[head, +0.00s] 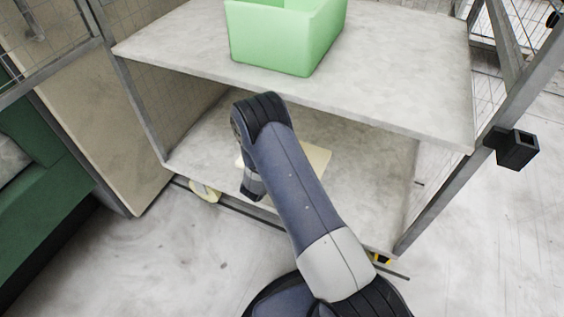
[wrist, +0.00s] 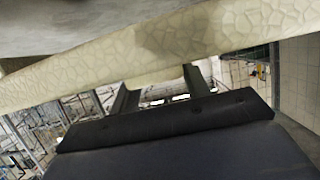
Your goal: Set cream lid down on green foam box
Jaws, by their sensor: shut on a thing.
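The green foam box (head: 285,38) stands on the upper shelf at the top of the head view, open at the top, its upper part cut off by the frame. The cream lid (head: 318,158) shows beside my arm in the head view, lower than the upper shelf's front edge and partly hidden by the arm. In the wrist view the lid (wrist: 225,35) is a pale, cell-patterned slab across the top, tilted. My gripper (wrist: 156,78) is shut on the lid's edge. The head view hides its fingers behind my arm. The lid is apart from the box.
The upper shelf (head: 400,85) has bare room right of the box; its front edge overhangs the arm's end. The lower shelf (head: 370,190) lies beneath. Metal posts flank the rack, with a black bracket (head: 512,148) at right. A green object (head: 40,180) stands at left.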

